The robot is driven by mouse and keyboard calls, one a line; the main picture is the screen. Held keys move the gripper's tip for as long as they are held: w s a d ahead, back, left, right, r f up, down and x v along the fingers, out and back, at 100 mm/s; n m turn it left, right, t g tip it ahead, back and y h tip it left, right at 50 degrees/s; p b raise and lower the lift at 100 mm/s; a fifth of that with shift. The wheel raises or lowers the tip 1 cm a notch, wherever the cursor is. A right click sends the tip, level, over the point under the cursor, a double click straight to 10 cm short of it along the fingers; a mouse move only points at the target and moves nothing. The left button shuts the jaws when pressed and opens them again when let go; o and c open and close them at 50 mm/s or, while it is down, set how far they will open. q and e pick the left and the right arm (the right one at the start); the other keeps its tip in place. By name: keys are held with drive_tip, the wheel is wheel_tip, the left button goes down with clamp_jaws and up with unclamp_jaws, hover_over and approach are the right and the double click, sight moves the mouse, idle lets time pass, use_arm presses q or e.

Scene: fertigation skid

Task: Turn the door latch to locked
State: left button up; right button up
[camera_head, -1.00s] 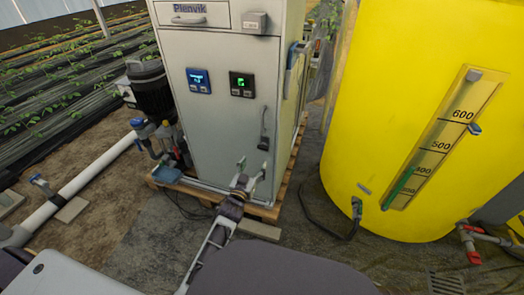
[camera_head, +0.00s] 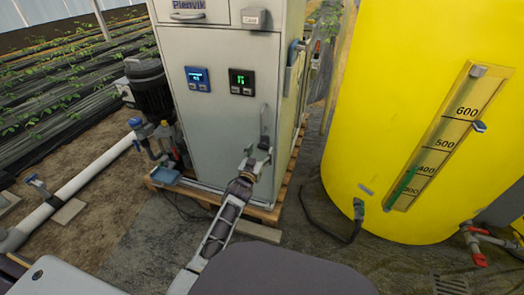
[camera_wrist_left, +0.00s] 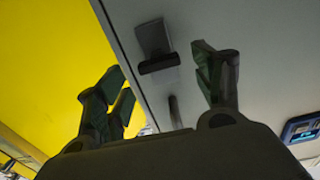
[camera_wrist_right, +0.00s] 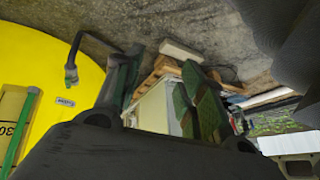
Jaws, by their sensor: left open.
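The door latch (camera_head: 265,122) is a grey, roughly upright handle low on the right side of the pale cabinet door (camera_head: 224,135). My left gripper (camera_head: 258,160) is open just below and in front of the latch, and partly covers its lower end. In the left wrist view, my left gripper (camera_wrist_left: 165,85) has its fingers spread and empty; the latch (camera_wrist_left: 157,50) shows between and beyond the fingertips. I cannot tell whether a finger touches it. My right gripper (camera_wrist_right: 162,88) is open and empty in the right wrist view, away from the latch.
A large yellow tank (camera_head: 385,120) stands right of the cabinet, with a black hose (camera_head: 325,228) on the ground between. Two small displays (camera_head: 197,79) sit higher on the door. A black pump (camera_head: 148,85) and a white pipe (camera_head: 90,180) are at left.

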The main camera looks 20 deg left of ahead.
sight(263, 146)
use_arm(q)
drive_tip(key=shift+w, duration=0.45)
drive_tip(key=shift+w+b, duration=0.4)
drive_tip(key=shift+w, duration=0.6)
use_arm(e)
drive_tip(key=shift+s+a+f, duration=0.1)
drive_tip(key=shift+s+f, duration=0.05)
drive_tip(key=shift+f, duration=0.55)
drive_tip(key=shift+s+a+f, duration=0.1)
drive_tip(key=shift+s+f, duration=0.05)
drive_tip(key=shift+f, duration=0.55)
use_arm(q)
drive_tip(key=shift+c, duration=0.3)
use_arm(e)
drive_tip(key=shift+w+r, duration=0.1)
drive_tip(key=shift+w, duration=0.05)
use_arm(q)
drive_tip(key=c, duration=1)
use_arm(e)
drive_tip(key=shift+w+r+t, duration=0.15)
drive_tip(key=shift+r+t, duration=0.15)
